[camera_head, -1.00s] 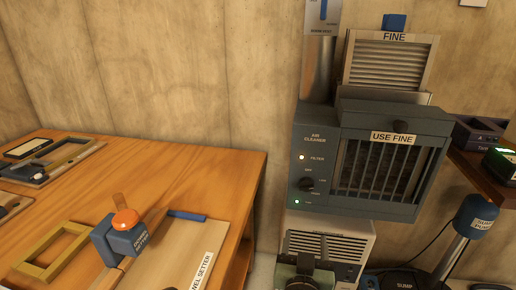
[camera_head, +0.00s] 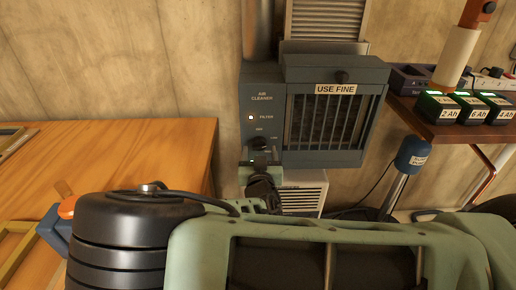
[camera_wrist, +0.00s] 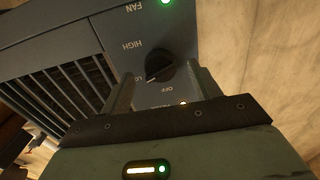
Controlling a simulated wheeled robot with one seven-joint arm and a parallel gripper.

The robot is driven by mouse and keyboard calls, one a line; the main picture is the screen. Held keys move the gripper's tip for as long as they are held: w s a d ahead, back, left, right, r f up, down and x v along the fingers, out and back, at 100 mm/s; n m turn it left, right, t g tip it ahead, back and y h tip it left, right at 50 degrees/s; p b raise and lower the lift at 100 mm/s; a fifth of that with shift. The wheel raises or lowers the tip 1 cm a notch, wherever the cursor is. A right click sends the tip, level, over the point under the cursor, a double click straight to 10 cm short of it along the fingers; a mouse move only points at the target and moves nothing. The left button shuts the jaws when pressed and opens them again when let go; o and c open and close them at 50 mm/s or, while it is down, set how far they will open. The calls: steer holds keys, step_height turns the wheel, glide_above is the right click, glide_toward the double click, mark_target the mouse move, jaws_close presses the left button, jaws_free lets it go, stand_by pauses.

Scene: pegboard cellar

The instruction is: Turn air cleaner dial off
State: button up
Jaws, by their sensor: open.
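The air cleaner (camera_head: 262,100) is a dark grey box on the wall side with a barred front. Its black round dial (camera_head: 259,143) is on the left panel, partly hidden by my arm in the head view. In the wrist view, the dial (camera_wrist: 162,66) shows between labels OFF, LOW and HIGH, upside down. Its pale pointer mark appears to face LOW. My gripper (camera_wrist: 163,76) is open, one finger on each side of the dial. I cannot tell whether either finger touches it. The head view shows my gripper (camera_head: 260,172) just below the dial.
A wooden workbench (camera_head: 150,150) stands at left. A green fan light (camera_wrist: 166,2) is lit on the panel.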

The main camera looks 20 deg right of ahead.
steer(key=shift+x, duration=0.9)
steer(key=shift+c, duration=0.3)
steer(key=c, duration=0.9)
steer(key=shift+n, duration=0.4)
steer(key=n, duration=0.2)
steer(key=shift+n, duration=0.4)
steer(key=n, duration=0.3)
steer(key=shift+n, duration=0.3)
steer(key=n, duration=0.6)
steer(key=shift+n, duration=0.4)
